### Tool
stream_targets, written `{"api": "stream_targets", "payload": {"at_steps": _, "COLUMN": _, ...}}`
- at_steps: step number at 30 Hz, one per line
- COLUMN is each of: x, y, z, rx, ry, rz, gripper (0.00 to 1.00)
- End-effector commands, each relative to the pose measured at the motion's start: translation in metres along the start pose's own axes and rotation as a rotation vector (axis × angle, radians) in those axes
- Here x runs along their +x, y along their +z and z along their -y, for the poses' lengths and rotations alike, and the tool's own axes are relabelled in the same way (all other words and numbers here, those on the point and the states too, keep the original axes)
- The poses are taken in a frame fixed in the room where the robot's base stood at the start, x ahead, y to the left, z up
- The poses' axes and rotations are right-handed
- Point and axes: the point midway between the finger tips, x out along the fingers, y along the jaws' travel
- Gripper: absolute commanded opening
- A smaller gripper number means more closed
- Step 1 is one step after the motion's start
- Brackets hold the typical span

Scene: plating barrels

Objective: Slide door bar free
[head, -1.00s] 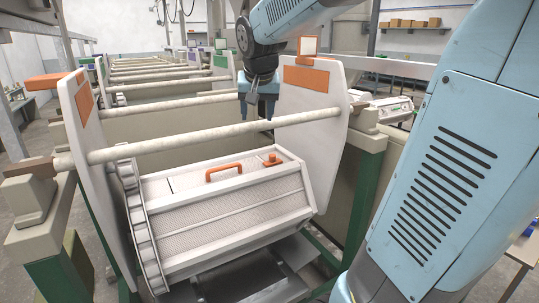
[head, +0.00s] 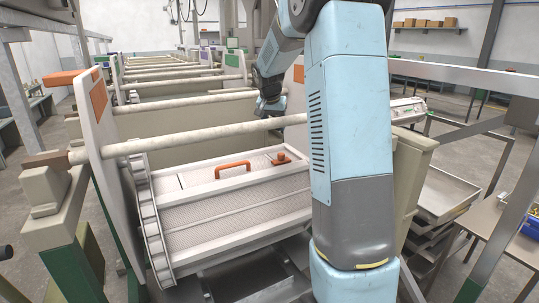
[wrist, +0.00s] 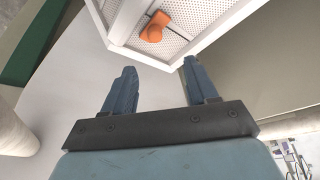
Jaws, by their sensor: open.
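A white perforated barrel (head: 225,213) lies in its station in the head view. Its top door panel carries an orange handle (head: 232,168) and, toward the right end, an orange knob (head: 279,157). No separate door bar can be told apart for certain. In the wrist view the orange knob (wrist: 154,27) sits on the perforated white panel (wrist: 190,22) at the top. My gripper (wrist: 159,67) is open and empty, its two fingers pointing toward that panel and apart from the knob. In the head view my arm hides the barrel's right end, and my fingers are not clear.
A pale round rod (head: 205,138) crosses above the barrel. A white end plate (head: 103,150) with an orange label stands at left. More barrel stations recede behind. A metal tray stand (head: 447,192) and a table stand at right. Grey floor shows between them.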

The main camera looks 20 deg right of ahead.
Motion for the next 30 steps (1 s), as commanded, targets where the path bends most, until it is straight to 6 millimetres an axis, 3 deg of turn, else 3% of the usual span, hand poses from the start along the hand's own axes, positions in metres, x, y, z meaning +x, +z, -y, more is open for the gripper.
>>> {"api": "stream_targets", "payload": {"at_steps": 1, "x": 0.012, "y": -0.007, "z": -0.009, "rx": 0.016, "ry": 0.009, "rz": 0.007, "gripper": 0.58}}
{"api": "stream_targets", "payload": {"at_steps": 6, "x": 0.030, "y": -0.016, "z": -0.019, "rx": 0.035, "ry": 0.021, "rz": 0.019, "gripper": 0.58}}
{"api": "stream_targets", "payload": {"at_steps": 14, "x": 0.056, "y": -0.015, "z": -0.020, "rx": 0.037, "ry": 0.024, "rz": 0.023, "gripper": 0.58}}
{"api": "stream_targets", "payload": {"at_steps": 30, "x": 0.146, "y": -0.014, "z": -0.023, "rx": 0.038, "ry": 0.023, "rz": 0.021, "gripper": 0.58}}
